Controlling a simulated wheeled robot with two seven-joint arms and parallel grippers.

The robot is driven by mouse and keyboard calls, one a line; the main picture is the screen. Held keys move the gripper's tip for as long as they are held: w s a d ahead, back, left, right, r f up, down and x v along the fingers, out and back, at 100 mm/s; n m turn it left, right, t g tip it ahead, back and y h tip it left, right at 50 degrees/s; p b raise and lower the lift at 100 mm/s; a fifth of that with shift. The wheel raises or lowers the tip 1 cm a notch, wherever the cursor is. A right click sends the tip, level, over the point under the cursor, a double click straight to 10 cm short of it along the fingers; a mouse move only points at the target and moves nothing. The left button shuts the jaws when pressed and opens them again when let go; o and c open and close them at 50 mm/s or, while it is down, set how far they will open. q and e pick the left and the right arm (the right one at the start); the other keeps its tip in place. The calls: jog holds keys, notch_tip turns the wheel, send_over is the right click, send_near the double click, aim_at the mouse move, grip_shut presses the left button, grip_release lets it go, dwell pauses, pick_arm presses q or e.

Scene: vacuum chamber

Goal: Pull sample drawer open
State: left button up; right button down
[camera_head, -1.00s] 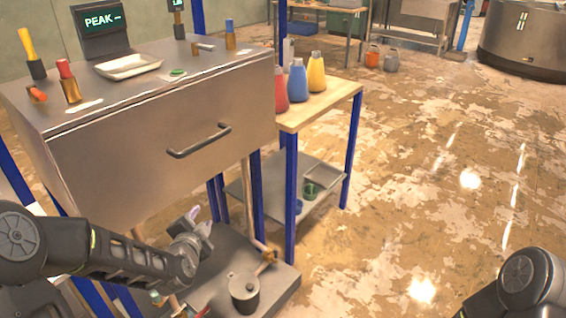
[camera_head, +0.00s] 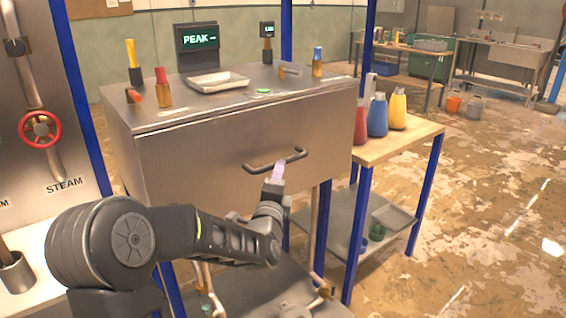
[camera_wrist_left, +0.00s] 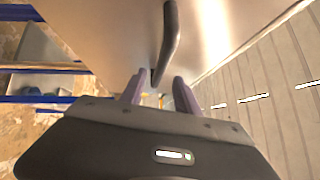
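The sample drawer (camera_head: 215,160) is the wide metal front of the cabinet in the head view, and it looks shut. Its dark bar handle (camera_head: 262,167) runs across the front; the handle also shows in the left wrist view (camera_wrist_left: 170,40). My left gripper (camera_head: 277,171) is just at the handle, its fingertips overlapping the bar in the head view. In the left wrist view its two fingers (camera_wrist_left: 158,90) are apart, with the handle's near end between or just beyond their tips. I cannot tell whether they touch it. My right gripper is not in view.
A tray (camera_head: 219,82), small bottles and a PEAK display (camera_head: 198,39) stand on the cabinet top. Red, blue and yellow bottles (camera_head: 377,116) stand on a wooden table at the right. A red steam valve (camera_head: 40,129) is at the left. Open floor lies at the right.

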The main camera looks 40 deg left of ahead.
pick_arm(q)
jog(key=x, duration=0.6)
jog(key=shift+w+a+f+p, duration=0.1)
jog(key=shift+w+p, duration=0.05)
jog(key=shift+p, duration=0.15)
grip_shut()
dwell(1.1)
